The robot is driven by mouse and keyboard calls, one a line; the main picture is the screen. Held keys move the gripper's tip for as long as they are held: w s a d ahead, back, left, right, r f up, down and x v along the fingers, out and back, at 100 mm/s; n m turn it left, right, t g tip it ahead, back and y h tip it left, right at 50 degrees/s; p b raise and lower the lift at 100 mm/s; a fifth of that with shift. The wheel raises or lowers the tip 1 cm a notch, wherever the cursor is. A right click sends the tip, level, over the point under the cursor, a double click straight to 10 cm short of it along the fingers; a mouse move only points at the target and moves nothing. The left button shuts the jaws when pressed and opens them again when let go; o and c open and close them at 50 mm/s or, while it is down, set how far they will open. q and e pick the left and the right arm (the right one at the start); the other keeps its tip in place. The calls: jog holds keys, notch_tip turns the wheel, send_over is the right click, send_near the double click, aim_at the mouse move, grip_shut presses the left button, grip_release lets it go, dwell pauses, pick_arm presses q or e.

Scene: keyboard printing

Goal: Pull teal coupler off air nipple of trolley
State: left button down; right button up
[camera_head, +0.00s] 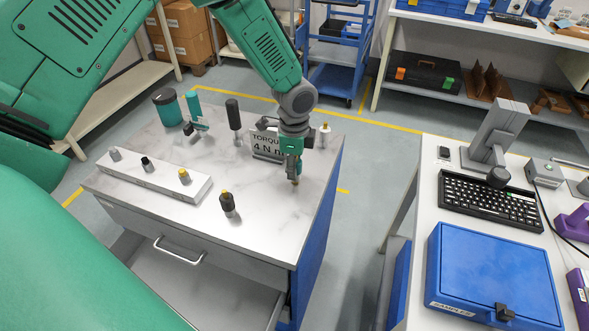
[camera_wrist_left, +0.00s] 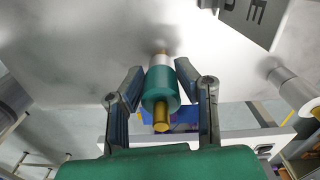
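The teal coupler (camera_wrist_left: 161,86) shows in the left wrist view, with a brass end (camera_wrist_left: 161,121) towards the camera and a pale collar beyond it. A small brass piece at its far end lies against the pale trolley top (camera_head: 262,222). Whether it is the air nipple, I cannot tell. My left gripper (camera_head: 292,172) points down at the top's right side. In the left wrist view its fingers (camera_wrist_left: 160,72) stand on both sides of the coupler, very near it. Whether they touch is unclear. In the head view they hide the coupler, leaving a brass tip showing below. My right gripper is not in view.
A torque sign (camera_head: 267,145) stands close behind my left gripper. A white block (camera_head: 155,176) with several fittings and a dark bottle-like item (camera_head: 228,204) are to the left. A bench with a keyboard (camera_head: 490,200) and blue case (camera_head: 490,275) is right, across a floor gap.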

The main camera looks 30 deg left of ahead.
aim_at(298, 161)
pick_arm(q)
jog(key=c, duration=2)
grip_release()
jog(key=shift+w+d+r, duration=0.15)
jog(key=shift+w+d, duration=0.05)
jog(key=shift+d, duration=0.05)
grip_shut()
jog(key=shift+w+r, duration=0.15)
jog(key=shift+r, duration=0.05)
jog(key=shift+r+p, duration=1.15)
jog(key=shift+p, duration=0.1)
jog(key=shift+d+r+p, duration=0.2)
jog(key=shift+r+p, duration=0.35)
jog(key=shift+a, duration=0.15)
